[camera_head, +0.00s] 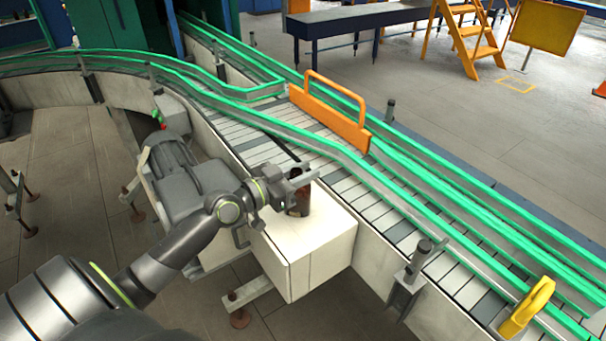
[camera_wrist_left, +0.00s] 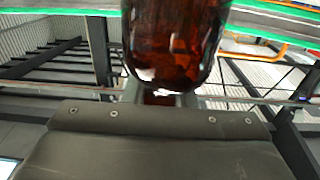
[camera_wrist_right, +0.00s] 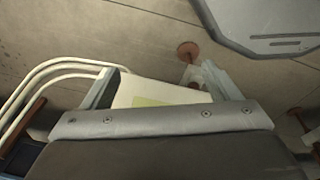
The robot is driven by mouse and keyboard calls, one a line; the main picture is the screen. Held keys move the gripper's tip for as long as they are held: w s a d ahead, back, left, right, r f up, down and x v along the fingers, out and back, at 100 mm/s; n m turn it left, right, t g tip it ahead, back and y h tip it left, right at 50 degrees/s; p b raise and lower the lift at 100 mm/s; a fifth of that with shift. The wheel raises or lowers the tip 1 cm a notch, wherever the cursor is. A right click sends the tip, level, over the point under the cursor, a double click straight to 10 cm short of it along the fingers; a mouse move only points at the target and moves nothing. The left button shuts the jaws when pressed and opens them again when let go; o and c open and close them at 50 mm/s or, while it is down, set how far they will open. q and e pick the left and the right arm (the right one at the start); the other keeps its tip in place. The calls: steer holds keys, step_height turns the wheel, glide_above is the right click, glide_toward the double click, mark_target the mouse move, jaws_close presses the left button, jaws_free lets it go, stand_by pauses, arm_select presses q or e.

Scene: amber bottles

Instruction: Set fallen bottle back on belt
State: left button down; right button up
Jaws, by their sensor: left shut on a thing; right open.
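The amber bottle (camera_head: 299,203) is in the grip of my left gripper (camera_head: 292,182), over the top of the white box beside the conveyor. It looks about upright in the head view, partly hidden by the fingers; I cannot tell whether it touches the box. In the left wrist view the brown glass bottle (camera_wrist_left: 174,40) fills the upper middle, in front of the fingers.
The white box (camera_head: 318,233) stands against the conveyor's near side. An orange barrier (camera_head: 330,108) spans part of the belt. A yellow clip-like piece (camera_head: 527,308) sits on the near rail at lower right. The belt slats between them look clear.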

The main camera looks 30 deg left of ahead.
arm_select(q)
steer(key=shift+f, duration=0.1)
steer(key=c, duration=1.2)
jaws_free()
arm_select(e)
steer(key=shift+s+d+f, duration=0.1)
steer(key=shift+s+d, duration=0.4)
steer(key=shift+s, duration=0.25)
steer(key=shift+w, duration=0.15)
arm_select(q)
steer(key=shift+r, duration=0.25)
steer(key=shift+b+v, duration=0.95)
steer(key=shift+v, duration=5.1)
arm_select(e)
steer(key=shift+a+f, duration=0.15)
steer(key=shift+f, duration=0.7)
